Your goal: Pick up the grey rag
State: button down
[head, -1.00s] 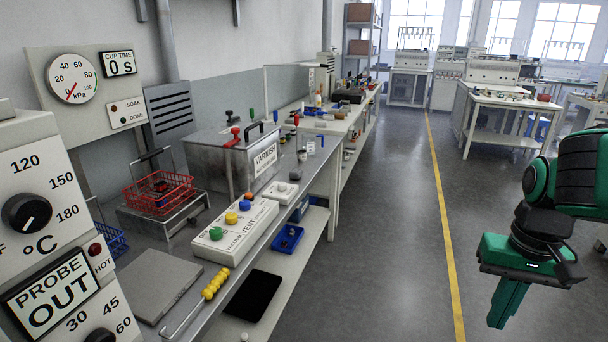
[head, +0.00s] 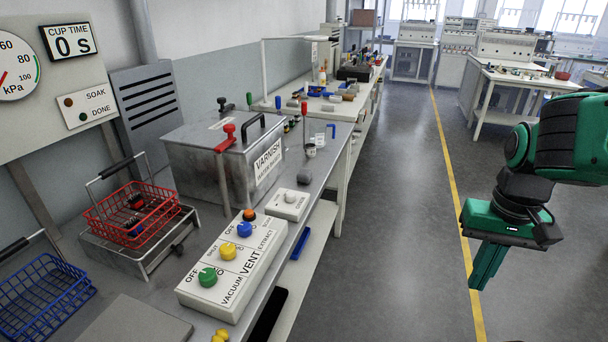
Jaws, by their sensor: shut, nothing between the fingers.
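My gripper (head: 480,284) hangs at the right over the open floor, pointing down, with its green fingers together and nothing in them. It is well apart from the bench (head: 333,160) on the left. A small grey lump (head: 304,176) lies on the bench top, just behind a small white button box (head: 290,204). It may be the grey rag, but it is too small to tell. Other small greyish pieces (head: 334,98) lie on the farther bench, too small to make out.
A steel varnish tank (head: 200,165), a control box with coloured knobs (head: 190,292), a red basket (head: 105,222) and a blue basket (head: 38,300) crowd the near bench. The grey floor (head: 395,240) beside the yellow line (head: 451,180) is clear. Another table (head: 480,125) stands at the back right.

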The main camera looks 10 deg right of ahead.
aim_at(304, 176)
jog(key=z, duration=0.15)
jog(key=i, duration=0.9)
jog(key=z, duration=0.2)
